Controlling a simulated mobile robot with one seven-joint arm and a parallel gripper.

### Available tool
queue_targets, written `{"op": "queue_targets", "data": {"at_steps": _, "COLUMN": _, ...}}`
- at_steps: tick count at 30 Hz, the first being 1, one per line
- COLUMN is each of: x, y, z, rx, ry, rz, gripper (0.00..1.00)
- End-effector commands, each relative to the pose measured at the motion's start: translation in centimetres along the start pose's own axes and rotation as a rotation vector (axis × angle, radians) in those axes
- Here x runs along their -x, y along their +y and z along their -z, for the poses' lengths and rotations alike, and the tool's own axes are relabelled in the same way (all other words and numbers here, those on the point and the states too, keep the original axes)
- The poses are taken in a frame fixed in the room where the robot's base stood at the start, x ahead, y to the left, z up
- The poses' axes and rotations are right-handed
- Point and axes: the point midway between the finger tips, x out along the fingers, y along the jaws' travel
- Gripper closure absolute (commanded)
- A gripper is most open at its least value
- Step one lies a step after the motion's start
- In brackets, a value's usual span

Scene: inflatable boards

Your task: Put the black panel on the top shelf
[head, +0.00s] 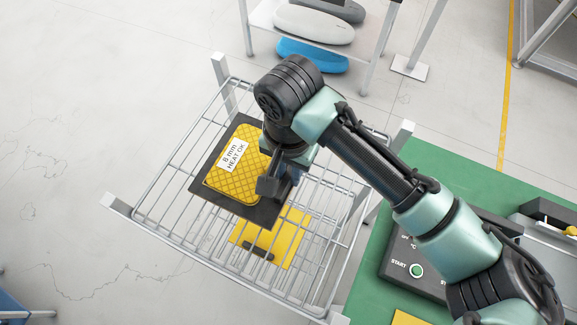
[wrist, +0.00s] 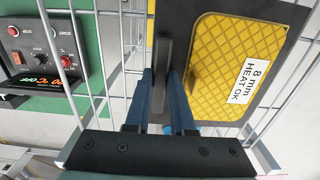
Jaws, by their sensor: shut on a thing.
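The black panel (head: 262,215) carries a yellow quilted pad (head: 225,182) with a white label reading "8 mm HEAT OK". In the head view it lies flat over the left-middle part of the wire top shelf (head: 160,190); I cannot tell whether it touches the wires. My gripper (head: 275,182) is at the panel's right side. In the wrist view its blue fingers (wrist: 166,95) are closed around a dark upright handle (wrist: 162,60) beside the pad (wrist: 225,60). The arm hides part of the panel's right side and the shelf behind it.
A yellow piece (head: 290,240) with a dark handle shows through the wires, lower down. Corner posts (head: 220,75) rise above the shelf. A green bench (head: 440,160) with a control box (head: 400,262) stands to the right. Another rack (head: 355,40) holds rounded boards behind.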

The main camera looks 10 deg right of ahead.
Motion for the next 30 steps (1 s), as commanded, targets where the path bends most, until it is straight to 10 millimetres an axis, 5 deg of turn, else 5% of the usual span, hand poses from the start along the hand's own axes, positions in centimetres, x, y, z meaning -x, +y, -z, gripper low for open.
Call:
{"op": "queue_targets", "data": {"at_steps": 10, "x": -0.4, "y": 0.0, "z": 0.0, "rx": 0.0, "ry": 0.001, "rz": 0.002, "gripper": 1.0}}
{"op": "queue_targets", "data": {"at_steps": 11, "x": -0.4, "y": 0.0, "z": 0.0, "rx": 0.0, "ry": 0.001, "rz": 0.0, "gripper": 0.74}}
{"op": "queue_targets", "data": {"at_steps": 15, "x": -0.3, "y": 0.0, "z": 0.0, "rx": 0.0, "ry": 0.001, "rz": 0.0, "gripper": 0.49}}
{"op": "queue_targets", "data": {"at_steps": 30, "x": 1.5, "y": -0.1, "z": 0.1, "rx": 0.002, "ry": 0.003, "rz": 0.003, "gripper": 0.48}}
